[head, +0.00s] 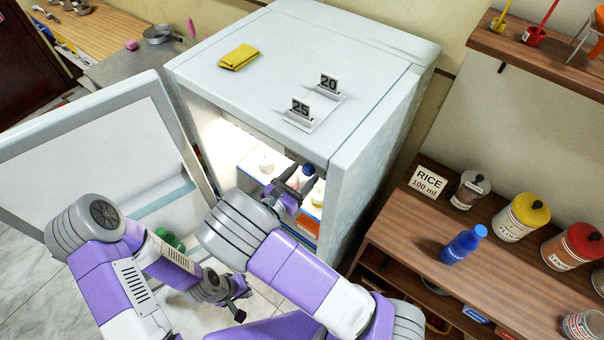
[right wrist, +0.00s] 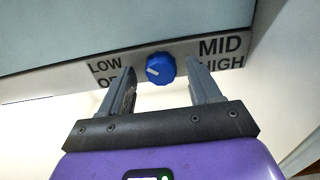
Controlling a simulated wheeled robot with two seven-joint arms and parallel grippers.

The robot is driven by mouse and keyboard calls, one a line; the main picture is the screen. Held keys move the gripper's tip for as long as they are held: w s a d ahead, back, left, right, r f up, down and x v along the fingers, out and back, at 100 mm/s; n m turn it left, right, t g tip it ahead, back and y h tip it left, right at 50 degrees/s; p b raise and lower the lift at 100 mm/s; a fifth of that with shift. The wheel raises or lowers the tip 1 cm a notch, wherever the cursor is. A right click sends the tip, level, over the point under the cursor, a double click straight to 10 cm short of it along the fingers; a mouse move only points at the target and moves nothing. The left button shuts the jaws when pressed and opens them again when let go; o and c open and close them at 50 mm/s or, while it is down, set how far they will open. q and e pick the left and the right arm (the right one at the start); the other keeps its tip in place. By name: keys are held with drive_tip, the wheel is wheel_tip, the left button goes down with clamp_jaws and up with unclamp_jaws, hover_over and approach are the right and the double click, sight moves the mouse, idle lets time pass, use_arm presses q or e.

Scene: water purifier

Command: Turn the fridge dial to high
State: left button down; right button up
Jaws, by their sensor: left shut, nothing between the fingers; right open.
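The fridge (head: 390,100) stands with its door (head: 90,150) open to the left. In the right wrist view the blue dial (right wrist: 160,68) sits on a light panel under the fridge's ceiling. Its white mark points left and slightly down, toward the LOW and partly hidden OFF side; MID and HIGH are on the right. My right gripper (head: 298,178) reaches into the fridge opening. In the wrist view the right gripper (right wrist: 161,76) is open, its fingers on either side of the dial with gaps. My left gripper (head: 243,303) is shut and empty, low outside the fridge.
Bottles and containers (head: 268,163) stand on the lit shelf inside the fridge. A wooden shelf (head: 400,235) with jars and a blue bottle (head: 464,244) is at the right.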

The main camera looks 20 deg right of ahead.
drive_tip(key=shift+d, duration=0.2)
drive_tip(key=shift+c, duration=0.2)
drive_tip(key=shift+w, duration=0.1)
drive_tip(key=c, duration=1)
